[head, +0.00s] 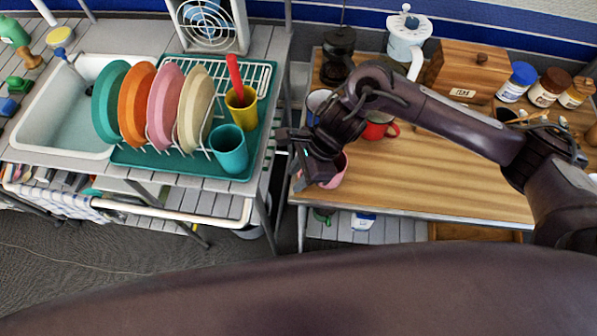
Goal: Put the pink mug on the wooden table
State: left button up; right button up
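The pink mug (337,173) shows at the front left corner of the wooden table (455,187). My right gripper (306,173) covers much of the mug from the left and above. The fingertips are close against the mug, but I cannot tell whether they are closed on it. The gripper hides the mug's base, so I cannot tell whether it rests on the tabletop or is held just above it. My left gripper is out of view.
A red mug (376,130) stands behind the pink one. A wooden box (468,70), jars (518,82) and a white-blue pot (408,38) line the table's back. A green dish rack (245,176) stands left, across a gap. The table's front middle is clear.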

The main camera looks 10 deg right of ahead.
jog(key=shift+r, duration=0.2)
jog(key=shift+w+d+r, duration=0.1)
jog(key=shift+d+r, duration=0.05)
jog(key=shift+r, duration=0.05)
jog(key=v, duration=1.1)
jog(key=shift+r+b, duration=0.2)
jog(key=shift+b, duration=0.15)
